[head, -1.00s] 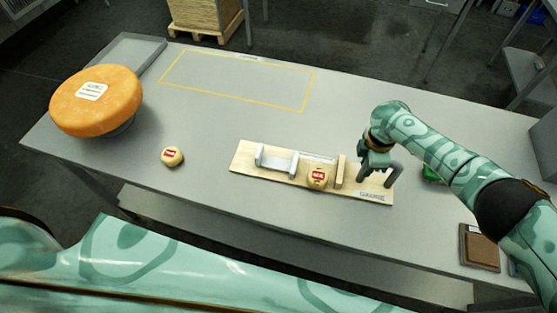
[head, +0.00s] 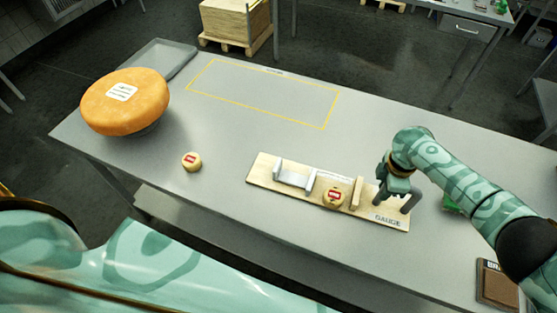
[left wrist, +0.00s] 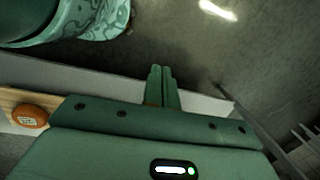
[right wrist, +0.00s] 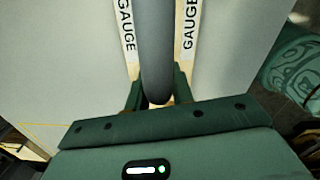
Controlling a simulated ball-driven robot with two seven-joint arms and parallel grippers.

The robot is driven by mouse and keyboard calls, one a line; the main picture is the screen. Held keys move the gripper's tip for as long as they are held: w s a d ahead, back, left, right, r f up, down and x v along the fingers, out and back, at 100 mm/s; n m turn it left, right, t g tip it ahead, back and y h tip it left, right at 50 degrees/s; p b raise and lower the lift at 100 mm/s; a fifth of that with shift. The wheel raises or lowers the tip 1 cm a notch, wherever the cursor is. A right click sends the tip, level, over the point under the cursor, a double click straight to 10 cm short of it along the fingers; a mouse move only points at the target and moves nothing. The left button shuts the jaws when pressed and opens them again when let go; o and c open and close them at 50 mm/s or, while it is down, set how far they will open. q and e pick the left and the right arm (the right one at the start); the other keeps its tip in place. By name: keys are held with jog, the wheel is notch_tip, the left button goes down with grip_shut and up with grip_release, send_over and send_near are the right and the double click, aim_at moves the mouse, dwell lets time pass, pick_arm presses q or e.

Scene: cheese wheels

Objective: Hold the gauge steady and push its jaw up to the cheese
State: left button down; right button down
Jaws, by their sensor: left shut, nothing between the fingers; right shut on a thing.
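The gauge is a pale wooden board (head: 262,172) lying on the table, with a light grey sliding jaw (head: 295,179), an upright wooden stop (head: 357,192) and a dark handle (head: 410,202) at its right end. A small cheese (head: 334,197) with a red label sits on the board between jaw and stop, with a gap to the jaw. My right gripper (head: 394,196) is shut on the handle, which also shows between its fingers in the right wrist view (right wrist: 155,50). My left gripper (left wrist: 162,88) is shut and empty near the table's front edge, outside the head view.
Another small cheese (head: 191,162) stands left of the gauge. A big orange cheese wheel (head: 125,105) and a grey tray (head: 165,58) are at the far left. A yellow outlined area (head: 265,92) behind is empty. A brown-topped block (head: 497,283) lies at the front right.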

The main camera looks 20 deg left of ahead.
jog(key=shift+a, duration=0.1)
pick_arm(q)
jog(key=w+a+r+n+g+y, duration=0.1)
jog(key=w+a+r+n+g, duration=0.3)
jog(key=w+a+r+n, duration=0.55)
jog(key=w+a+r+n+g+y, duration=0.1)
jog(key=w+a+r+n+g, duration=0.45)
jog(key=r+n, duration=0.65)
jog(key=w+d+r+m+t+h, duration=0.25)
jog(key=w+d+r+t, duration=0.4)
jog(key=w, duration=0.65)
jog(key=w+d+r+m+t+h, duration=0.1)
jog(key=w+d+r+t+h, duration=0.3)
jog(key=w+d+r, duration=0.8)
jog(key=shift+m, duration=0.3)
jog(key=f, duration=0.3)
jog(key=w+f, duration=0.1)
jog(key=f, duration=0.3)
jog(key=w+f, duration=0.1)
jog(key=f, duration=0.3)
jog(key=shift+a+f, duration=0.1)
jog(key=shift+f, duration=0.05)
jog(key=d, duration=0.3)
jog(key=shift+w+d+f, duration=0.1)
jog(key=shift+w+d, duration=0.05)
jog(key=shift+w, duration=0.05)
jog(key=shift+d, duration=0.45)
